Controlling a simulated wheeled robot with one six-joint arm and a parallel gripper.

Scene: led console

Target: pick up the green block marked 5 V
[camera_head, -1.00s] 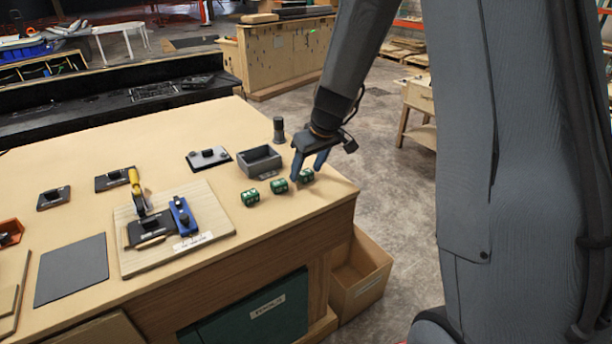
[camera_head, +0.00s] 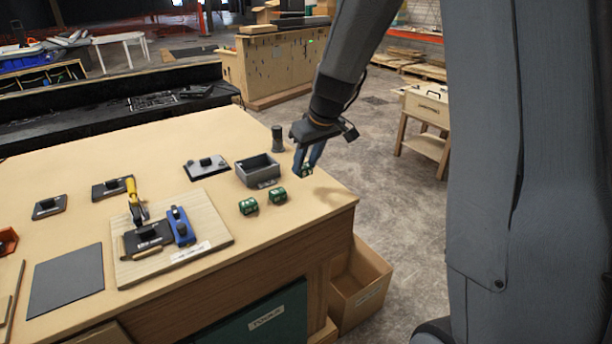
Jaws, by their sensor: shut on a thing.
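My gripper (camera_head: 306,170) is shut on a green block (camera_head: 306,171) and holds it a little above the table near its right end. The fingers hide part of this block, and its marking is too small to read. Two more green blocks with pale markings stand on the table to the left of and below the gripper, one nearer (camera_head: 278,195) and one farther left (camera_head: 248,206). I cannot read which of the blocks is marked 5 V.
A grey open box (camera_head: 243,178) stands left of my gripper, with a dark cylinder (camera_head: 277,140) behind it. A wooden board (camera_head: 212,222) with a blue device (camera_head: 181,226) and a yellow-handled lever (camera_head: 132,190) lies further left. The table's right edge is close.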

